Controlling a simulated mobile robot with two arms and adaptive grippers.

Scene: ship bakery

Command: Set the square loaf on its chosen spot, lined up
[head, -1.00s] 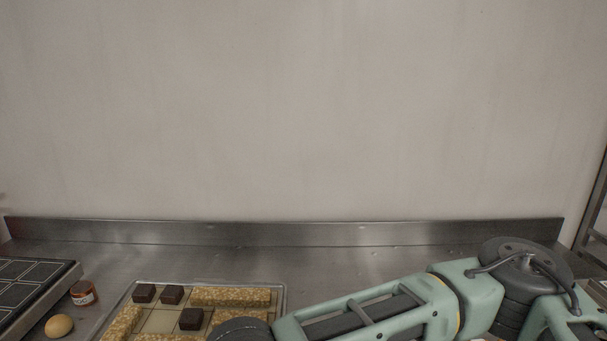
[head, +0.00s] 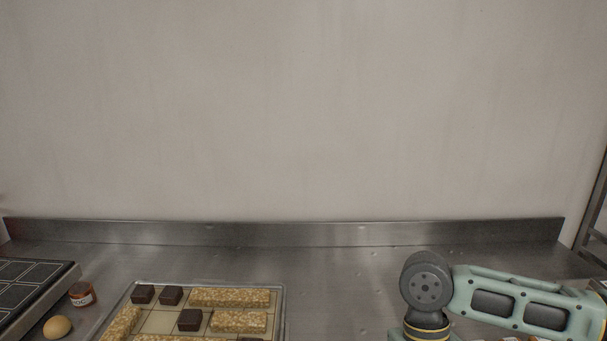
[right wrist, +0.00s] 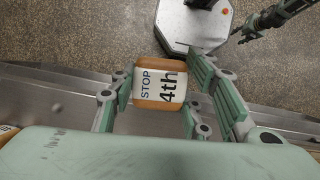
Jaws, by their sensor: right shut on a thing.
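The square loaf (right wrist: 160,83) is orange-brown with a white label reading "STOP 4th". In the right wrist view it sits between the two green fingers of my right gripper (right wrist: 158,90), which is shut on it. I cannot make out the loaf's chosen spot.
A tray (head: 283,300) holds oat bars and dark cubes on a grid. A red-labelled jar (head: 82,294), an egg (head: 58,327) and a dark gridded panel (head: 30,285) are at left. The steel counter (head: 340,275) is clear behind. Part of a brown thing (right wrist: 6,132) shows at the wrist view's left edge.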

